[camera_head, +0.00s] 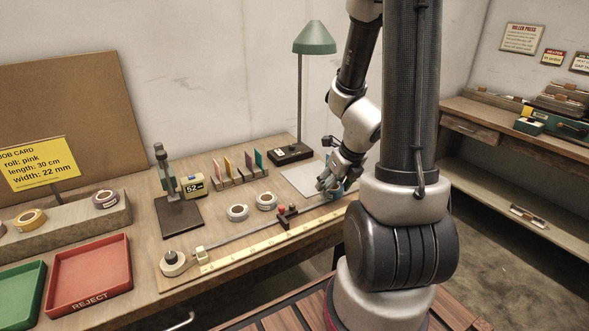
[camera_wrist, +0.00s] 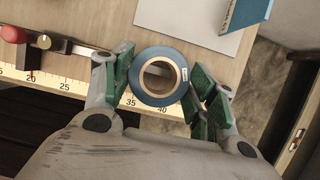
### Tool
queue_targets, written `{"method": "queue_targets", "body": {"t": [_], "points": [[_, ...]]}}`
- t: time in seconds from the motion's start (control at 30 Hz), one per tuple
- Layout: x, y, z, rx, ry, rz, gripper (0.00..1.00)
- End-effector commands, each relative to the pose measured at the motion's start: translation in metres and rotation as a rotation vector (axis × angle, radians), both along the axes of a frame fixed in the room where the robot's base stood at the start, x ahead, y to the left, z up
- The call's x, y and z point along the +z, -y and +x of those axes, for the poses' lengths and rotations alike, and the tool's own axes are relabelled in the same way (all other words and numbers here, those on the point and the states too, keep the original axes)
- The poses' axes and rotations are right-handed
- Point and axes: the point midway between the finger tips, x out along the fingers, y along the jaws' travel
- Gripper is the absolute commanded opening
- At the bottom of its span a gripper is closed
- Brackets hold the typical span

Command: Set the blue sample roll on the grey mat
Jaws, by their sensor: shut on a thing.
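The blue sample roll (camera_wrist: 160,101), a blue tape ring with a tan core, is between the green-padded fingers of my gripper (camera_wrist: 164,76). My gripper is shut on it. In the head view, my gripper (camera_head: 333,181) mostly hides the roll, and only a bit of blue shows. The roll's height above the table is unclear.
A yellow ruler (camera_head: 250,250) runs along the bench front, with a red-knobbed slider (camera_head: 287,213). Two pale rolls (camera_head: 238,213) and colored cards (camera_head: 238,168) stand to the left. A lamp base (camera_head: 290,154) is behind the mat. A blue object (camera_wrist: 246,12) stands beside the mat.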

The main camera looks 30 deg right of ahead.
Motion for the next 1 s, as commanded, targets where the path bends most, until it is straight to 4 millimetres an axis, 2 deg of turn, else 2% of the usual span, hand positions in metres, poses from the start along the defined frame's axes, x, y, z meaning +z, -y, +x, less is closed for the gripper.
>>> {"method": "queue_targets", "body": {"t": [0.17, 0.4, 0.6, 0.77, 1.0], "points": [[-0.001, -0.003, 0.043, 0.009, 0.0, -0.002, 0.38], [-0.001, -0.005, 0.115, 0.009, 0.001, -0.002, 0.38], [-0.001, -0.006, 0.16, 0.004, 0.001, -0.001, 0.38], [-0.001, -0.006, 0.174, 0.001, 0.0, 0.0, 0.38], [-0.032, -0.006, 0.174, -0.001, -0.001, 0.0, 0.38]]}}
